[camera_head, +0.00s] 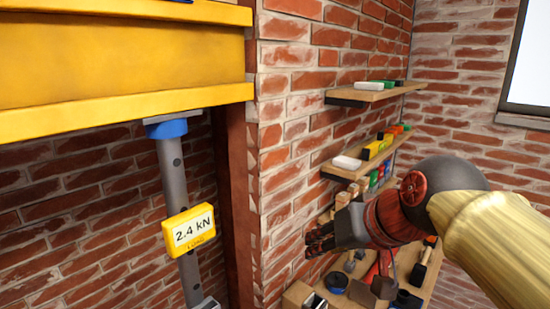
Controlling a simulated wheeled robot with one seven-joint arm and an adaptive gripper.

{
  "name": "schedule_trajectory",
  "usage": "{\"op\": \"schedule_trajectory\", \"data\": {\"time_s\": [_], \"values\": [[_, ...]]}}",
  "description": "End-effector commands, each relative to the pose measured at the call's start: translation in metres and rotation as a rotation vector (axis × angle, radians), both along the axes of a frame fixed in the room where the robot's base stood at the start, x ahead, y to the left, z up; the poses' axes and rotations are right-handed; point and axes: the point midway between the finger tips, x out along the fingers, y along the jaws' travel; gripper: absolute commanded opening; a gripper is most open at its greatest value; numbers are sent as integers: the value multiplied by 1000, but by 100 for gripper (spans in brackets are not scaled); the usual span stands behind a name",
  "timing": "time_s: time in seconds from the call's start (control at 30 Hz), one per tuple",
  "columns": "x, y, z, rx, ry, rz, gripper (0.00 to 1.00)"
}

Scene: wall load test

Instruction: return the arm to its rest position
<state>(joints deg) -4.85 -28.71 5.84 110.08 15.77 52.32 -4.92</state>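My arm enters the head view from the lower right, with a yellow sleeve, a dark rounded joint and a reddish-brown wrist. My gripper (320,238) is at the arm's left end, in front of the brick wall and the shelves. Its dark fingers are small and partly blurred against the bricks, so I cannot tell whether they are open or shut. I see no object clearly held in it.
A grey prop (172,180) with a yellow "2.4 kN" display (189,230) stands under a yellow beam (120,75) on the left. Shelves (375,93) with small items are on the brick wall. A wooden bench (420,290) with tools lies below my arm.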

Motion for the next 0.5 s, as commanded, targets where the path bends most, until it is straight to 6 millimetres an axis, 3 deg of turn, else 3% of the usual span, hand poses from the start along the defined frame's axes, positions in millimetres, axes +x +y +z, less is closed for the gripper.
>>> {"op": "schedule_trajectory", "data": {"time_s": [0.03, 0.1, 0.3, 0.4, 0.5], "values": [[-16, -12, -35, -29, 38, -22, 32], [-36, -27, -76, -69, 85, -50, 32], [-102, -68, -186, -184, 199, -100, 32], [-131, -82, -227, -228, 233, -107, 32], [-152, -90, -254, -245, 246, -117, 32]]}}
